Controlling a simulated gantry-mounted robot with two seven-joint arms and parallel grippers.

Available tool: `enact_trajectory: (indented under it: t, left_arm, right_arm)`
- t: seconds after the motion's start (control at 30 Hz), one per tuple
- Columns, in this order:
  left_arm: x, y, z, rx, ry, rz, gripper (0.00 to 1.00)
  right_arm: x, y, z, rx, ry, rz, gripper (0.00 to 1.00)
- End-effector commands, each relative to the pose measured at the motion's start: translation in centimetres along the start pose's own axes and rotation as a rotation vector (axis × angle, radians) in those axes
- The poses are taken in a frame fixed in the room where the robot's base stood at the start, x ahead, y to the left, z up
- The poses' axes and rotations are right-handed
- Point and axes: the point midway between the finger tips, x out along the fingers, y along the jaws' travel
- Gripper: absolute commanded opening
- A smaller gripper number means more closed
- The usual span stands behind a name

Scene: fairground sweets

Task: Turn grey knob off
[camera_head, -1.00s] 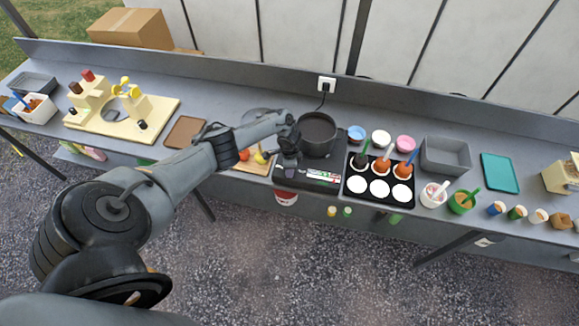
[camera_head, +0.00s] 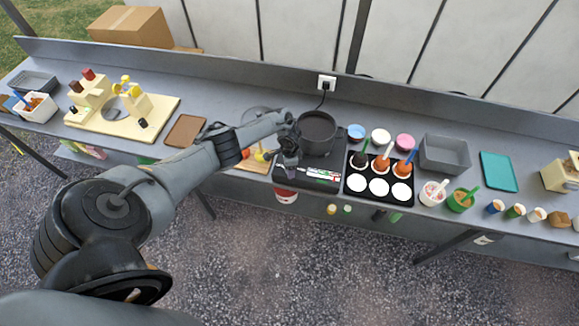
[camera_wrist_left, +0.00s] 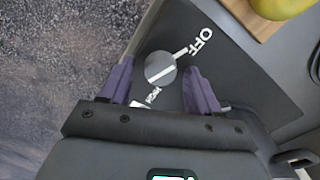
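The grey knob (camera_wrist_left: 160,69) sits on the dark panel of the hotplate, in the left wrist view. The HIGH lettering (camera_wrist_left: 152,96) is below the knob. My left gripper (camera_wrist_left: 160,66) is open, with one purple finger on each side of the knob; I cannot tell whether they touch it. In the head view my left gripper (camera_head: 290,160) is over the left front of the hotplate (camera_head: 308,174) and hides the knob. My right gripper is not in view.
A dark pot (camera_head: 318,133) stands on the hotplate behind my left gripper. A black tray (camera_head: 379,187) with cups is just to the right. A wooden board (camera_head: 254,166) with fruit lies to the left. The counter's front edge is close.

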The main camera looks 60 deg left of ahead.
Motion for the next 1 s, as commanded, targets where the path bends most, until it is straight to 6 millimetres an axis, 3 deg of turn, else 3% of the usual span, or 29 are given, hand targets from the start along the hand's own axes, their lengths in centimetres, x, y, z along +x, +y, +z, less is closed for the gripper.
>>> enact_trajectory:
  t: [0.43,1.0]
  left_arm:
    - [-0.9,-0.1,0.1,0.000,-0.001,-0.002,0.65]
    - [-9.3,-0.1,0.0,0.002,0.001,-0.002,0.65]
  right_arm:
    - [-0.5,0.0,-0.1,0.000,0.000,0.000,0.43]
    - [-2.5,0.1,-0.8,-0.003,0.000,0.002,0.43]
